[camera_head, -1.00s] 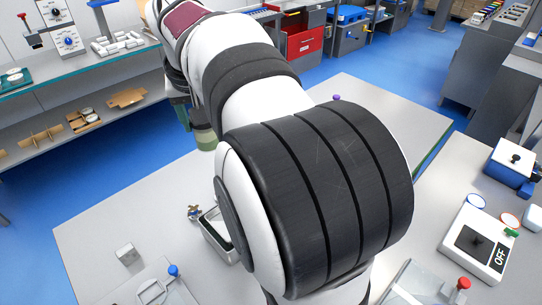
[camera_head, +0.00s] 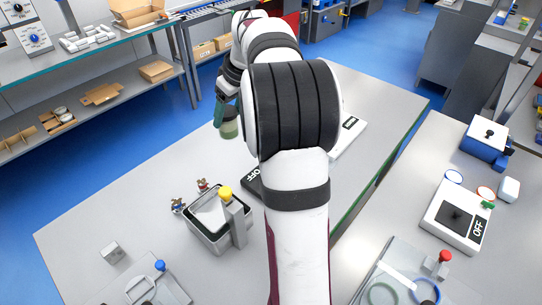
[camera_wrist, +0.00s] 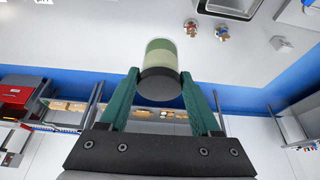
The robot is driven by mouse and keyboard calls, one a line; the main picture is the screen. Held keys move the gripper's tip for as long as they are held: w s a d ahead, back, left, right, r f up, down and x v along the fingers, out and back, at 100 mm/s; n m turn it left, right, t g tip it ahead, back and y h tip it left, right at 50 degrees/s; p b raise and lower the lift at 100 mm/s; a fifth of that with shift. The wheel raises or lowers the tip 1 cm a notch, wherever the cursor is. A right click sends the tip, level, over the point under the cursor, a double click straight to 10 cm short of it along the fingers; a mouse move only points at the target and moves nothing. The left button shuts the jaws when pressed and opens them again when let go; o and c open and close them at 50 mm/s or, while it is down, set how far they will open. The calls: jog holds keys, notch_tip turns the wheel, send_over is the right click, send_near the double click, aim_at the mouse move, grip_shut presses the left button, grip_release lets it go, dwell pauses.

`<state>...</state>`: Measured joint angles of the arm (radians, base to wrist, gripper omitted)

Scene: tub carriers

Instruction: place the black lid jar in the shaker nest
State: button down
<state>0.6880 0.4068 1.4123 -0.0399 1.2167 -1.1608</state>
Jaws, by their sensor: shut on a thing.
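The black lid jar (camera_wrist: 160,68) is between the two teal fingers of my gripper (camera_wrist: 160,88) in the wrist view. Its black lid faces the wrist and its body is green with a paler band. In the head view the jar (camera_head: 229,124) hangs below my gripper (camera_head: 228,104), apart from the grey table beneath it; its lid is hard to make out. A dark unit marked OFF (camera_head: 252,181) is partly hidden behind my arm. I cannot tell whether it carries the shaker nest, and no nest is clearly visible.
A white unit (camera_head: 350,135) is partly behind my arm. Another OFF box (camera_head: 455,217) is on the right bench. The table's left part is mostly clear.

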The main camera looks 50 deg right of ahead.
jog(key=s+d+f+n, duration=0.1)
jog(key=s+d+f, duration=0.2)
jog(key=d, duration=0.3)
jog(key=s+d+f, duration=0.3)
jog(key=s+d, duration=0.1)
jog(key=d, duration=0.3)
jog(key=shift+y, duration=0.3)
notch_tip(320, 180, down, 11)
jog(key=shift+s+d+r, duration=0.1)
jog(key=shift+d+r, duration=0.05)
jog(key=shift+c, duration=1.8)
grip_release()
jog(key=a+v, duration=0.1)
jog(key=v, duration=1.1)
jog(key=a+r+m+g+y, duration=0.1)
jog(key=a+r, duration=0.1)
jog(key=a, duration=1.2)
jog(key=a+r+m+g+y, duration=0.1)
jog(key=a+r+m, duration=0.15)
jog(key=a, duration=1.15)
jog(key=s+a+f+m+g, duration=0.1)
jog(key=s+a+f, duration=0.1)
jog(key=s+a, duration=0.5)
jog(key=s+a+f+m+g, duration=0.1)
jog(key=s+a+f+m, duration=0.1)
jog(key=s+a, duration=0.6)
jog(key=shift+s+f+g+h, duration=0.3)
jog(key=shift+s+g+h, duration=0.1)
jog(key=shift+s, duration=0.5)
